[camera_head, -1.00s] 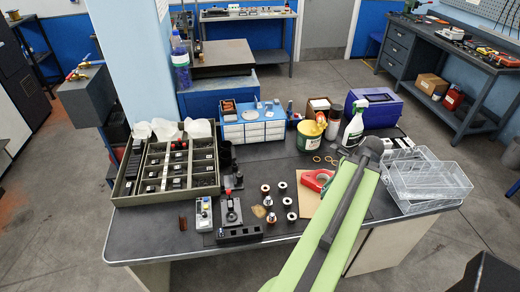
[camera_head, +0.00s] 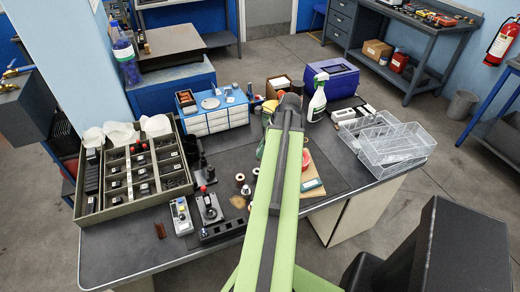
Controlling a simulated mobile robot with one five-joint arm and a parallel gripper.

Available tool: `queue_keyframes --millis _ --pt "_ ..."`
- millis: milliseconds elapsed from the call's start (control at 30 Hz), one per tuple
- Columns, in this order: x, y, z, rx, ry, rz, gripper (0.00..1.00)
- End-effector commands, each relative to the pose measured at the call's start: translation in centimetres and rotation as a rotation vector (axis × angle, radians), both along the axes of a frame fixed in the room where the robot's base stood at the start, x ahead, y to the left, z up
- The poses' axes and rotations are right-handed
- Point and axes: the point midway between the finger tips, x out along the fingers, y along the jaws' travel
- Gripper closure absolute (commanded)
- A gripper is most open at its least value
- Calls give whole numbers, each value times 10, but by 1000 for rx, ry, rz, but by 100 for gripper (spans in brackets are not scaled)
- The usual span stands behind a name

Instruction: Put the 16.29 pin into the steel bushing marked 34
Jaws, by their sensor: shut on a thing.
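My green arm (camera_head: 270,210) reaches up the middle of the picture over the bench. Its gripper is hidden behind the arm, and I cannot see the 16.29 pin. Small metal bushings with dark bores stand on the dark mat left of the arm: one at the back (camera_head: 256,172), one to its left (camera_head: 240,178) and one in front (camera_head: 246,190). The arm covers the mat just right of them. Any marks on the bushings are too small to read, so I cannot tell which is 34.
A compartment tray (camera_head: 130,206) fills the bench's left. Blue drawers (camera_head: 212,112), a spray bottle (camera_head: 317,100) and clear bins (camera_head: 395,148) stand behind and right.

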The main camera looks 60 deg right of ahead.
Motion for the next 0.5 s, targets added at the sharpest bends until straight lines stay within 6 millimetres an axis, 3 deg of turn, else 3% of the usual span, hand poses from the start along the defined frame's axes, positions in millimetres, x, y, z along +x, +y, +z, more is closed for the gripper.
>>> queue_keyframes --millis 67,267,500 --pt "8 1 -1 0 0 1 100" --pt "9 3 -5 1 0 3 100" --pt "9 3 -30 1 0 4 100"
